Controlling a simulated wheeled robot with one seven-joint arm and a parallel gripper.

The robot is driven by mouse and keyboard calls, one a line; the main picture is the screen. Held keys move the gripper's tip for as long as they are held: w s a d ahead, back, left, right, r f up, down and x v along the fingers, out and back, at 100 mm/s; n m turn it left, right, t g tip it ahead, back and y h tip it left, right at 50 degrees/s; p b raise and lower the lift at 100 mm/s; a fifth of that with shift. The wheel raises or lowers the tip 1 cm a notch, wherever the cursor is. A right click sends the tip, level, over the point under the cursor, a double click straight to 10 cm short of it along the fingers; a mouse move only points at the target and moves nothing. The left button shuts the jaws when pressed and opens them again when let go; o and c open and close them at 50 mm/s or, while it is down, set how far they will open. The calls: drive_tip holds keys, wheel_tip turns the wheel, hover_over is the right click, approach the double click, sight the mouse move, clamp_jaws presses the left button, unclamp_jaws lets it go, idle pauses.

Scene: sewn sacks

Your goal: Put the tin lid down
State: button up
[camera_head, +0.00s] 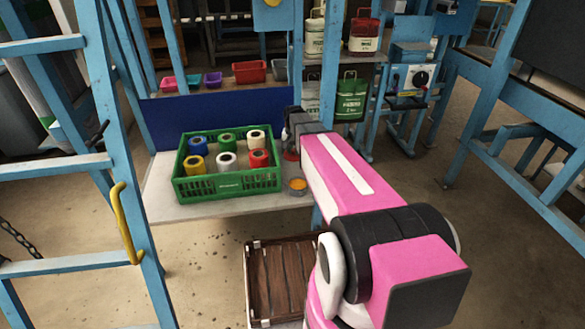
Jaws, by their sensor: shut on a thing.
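My gripper (290,147) is at the far end of my pink arm, above the right end of the grey table. Its fingers are small and partly hidden by the arm. It is shut on a small reddish thing (291,155), which I take to be the tin lid; little of it shows. An open round tin (297,187) with orange contents stands on the table just below and slightly right of the gripper. The tin is to the right of the green crate (228,187).
The crate holds several thread spools. The table (160,200) has a bare strip along its front. A blue panel (210,115) stands behind. A slatted brown wooden crate (285,280) is low in front. A blue ladder-like frame (125,160) is at left, and blue posts are near.

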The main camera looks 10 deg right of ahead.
sight(293, 171)
wheel_tip(293, 171, down, 10)
drive_tip(key=shift+r, duration=0.1)
idle(0.4)
drive_tip(key=o, duration=0.9)
wheel_tip(293, 171, up, 12)
drive_tip(key=shift+r, duration=0.1)
idle(0.4)
